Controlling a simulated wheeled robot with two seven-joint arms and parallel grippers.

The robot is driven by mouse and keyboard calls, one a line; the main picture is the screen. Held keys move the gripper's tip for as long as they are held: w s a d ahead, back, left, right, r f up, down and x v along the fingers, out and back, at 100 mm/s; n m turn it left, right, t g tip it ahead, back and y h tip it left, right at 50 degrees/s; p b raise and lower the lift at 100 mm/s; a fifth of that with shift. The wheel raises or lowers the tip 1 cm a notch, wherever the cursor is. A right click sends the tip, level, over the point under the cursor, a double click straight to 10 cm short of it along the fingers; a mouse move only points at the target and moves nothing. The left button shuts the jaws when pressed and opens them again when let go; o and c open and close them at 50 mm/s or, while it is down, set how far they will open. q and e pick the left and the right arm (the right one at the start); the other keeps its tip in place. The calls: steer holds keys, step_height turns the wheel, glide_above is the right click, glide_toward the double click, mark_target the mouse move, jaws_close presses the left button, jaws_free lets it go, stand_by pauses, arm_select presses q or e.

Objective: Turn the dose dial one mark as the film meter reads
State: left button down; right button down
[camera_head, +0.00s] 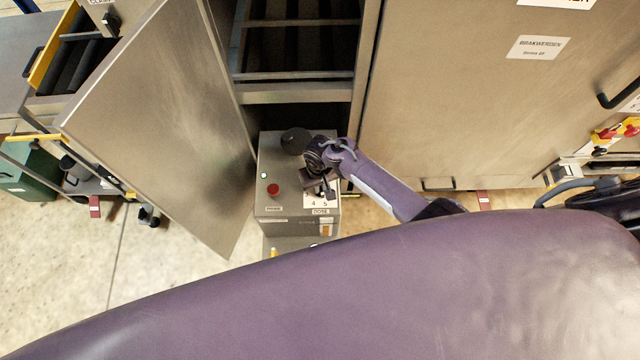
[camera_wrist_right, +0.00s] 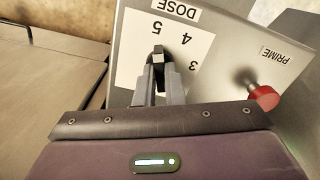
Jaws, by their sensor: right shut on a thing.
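The dose dial (camera_wrist_right: 158,56) is a small dark knob on a white scale card with the numbers 3, 4 and 5, above the label DOSE. The card (camera_head: 312,203) shows in the head view on top of a grey steel box (camera_head: 265,158). My right gripper (camera_head: 325,188) reaches down over the card. In the right wrist view its fingers (camera_wrist_right: 158,72) are shut on the dial. The fingers hide most of the knob, so I cannot tell its exact mark. A small window with an orange strip (camera_head: 325,230) is on the box front; I cannot read it. My left gripper is not in view.
A red PRIME button (camera_head: 273,189) sits beside the card; it also shows in the right wrist view (camera_wrist_right: 264,98). A black round cap (camera_head: 295,141) is at the box's back. An open steel door (camera_head: 165,115) stands left, a closed cabinet panel (camera_head: 470,110) right.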

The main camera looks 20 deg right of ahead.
steer(key=c, duration=1.5)
jaws_free()
steer(key=shift+r, duration=0.1)
steer(key=shift+r+p, duration=0.6)
steer(key=shift+r, duration=3.2)
steer(key=shift+s, duration=0.1)
